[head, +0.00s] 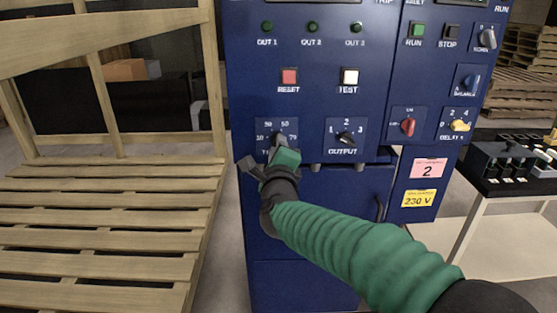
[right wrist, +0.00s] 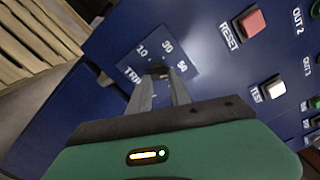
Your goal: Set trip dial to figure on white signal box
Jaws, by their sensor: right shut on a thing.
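The trip dial has a small dark knob (right wrist: 157,71) on a square blue scale plate (head: 290,128) low on the left of a blue control cabinet. My left gripper is not in view.
Right of the trip dial are the output dial (head: 346,138), a red dial (head: 408,126) and a yellow dial (head: 460,125). Reset (head: 289,76) and test (head: 349,77) buttons sit above. A pink label (head: 428,169) reads 2. A wooden rack (head: 110,240) stands left.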

